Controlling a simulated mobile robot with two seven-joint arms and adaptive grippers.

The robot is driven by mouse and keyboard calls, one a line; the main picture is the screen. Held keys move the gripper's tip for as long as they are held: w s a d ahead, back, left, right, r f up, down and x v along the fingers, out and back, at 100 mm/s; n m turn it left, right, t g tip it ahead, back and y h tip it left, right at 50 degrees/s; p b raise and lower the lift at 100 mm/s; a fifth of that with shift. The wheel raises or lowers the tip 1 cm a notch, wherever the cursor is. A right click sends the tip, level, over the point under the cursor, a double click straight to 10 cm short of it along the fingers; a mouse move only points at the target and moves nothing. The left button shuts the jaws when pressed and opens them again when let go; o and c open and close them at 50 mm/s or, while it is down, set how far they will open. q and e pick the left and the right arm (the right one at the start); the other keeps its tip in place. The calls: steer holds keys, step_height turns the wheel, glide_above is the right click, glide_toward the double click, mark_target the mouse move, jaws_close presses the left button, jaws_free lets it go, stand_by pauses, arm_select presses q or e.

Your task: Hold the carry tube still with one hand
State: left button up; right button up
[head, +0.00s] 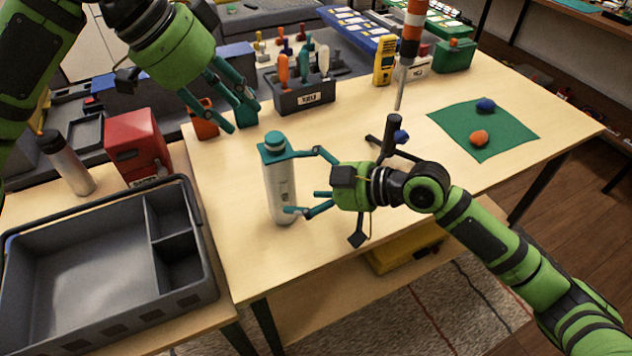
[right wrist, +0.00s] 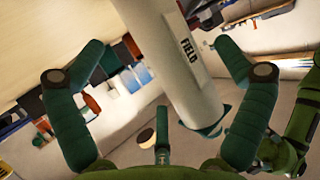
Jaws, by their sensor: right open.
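The carry tube (head: 281,185) is a white upright cylinder with a teal cap, standing near the front left edge of the wooden table. In the right wrist view the tube (right wrist: 178,60) carries a FIELD label and lies between the fingers, nearer the right-hand one. My right gripper (head: 303,183) is open, with its teal fingers reaching to the tube from the right. A gap shows on each side of the tube in the wrist view. My left gripper (head: 244,119) is open and empty, above the table's back left corner, apart from the tube.
A grey divided crate (head: 110,320) and red box (head: 138,145) stand at left, with a flask (head: 67,162). A tool holder (head: 304,97) is behind the tube.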

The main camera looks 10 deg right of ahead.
steer(key=shift+x, duration=2.35)
steer(key=c, duration=1.2)
arm_select(q)
steer(key=o, duration=0.4)
steer(key=shift+c, duration=0.2)
arm_select(e)
steer(key=shift+c, duration=0.2)
arm_select(q)
steer(key=g+y, duration=0.1)
steer(key=y, duration=0.3)
glide_toward(273, 136)
steer(key=shift+m, duration=0.4)
steer(key=f, duration=0.3)
steer(key=d+f, duration=0.1)
steer(key=f, duration=0.5)
steer(key=shift+w+d, duration=0.15)
steer(key=shift+w, duration=0.15)
arm_select(e)
steer(key=shift+f, duration=0.1)
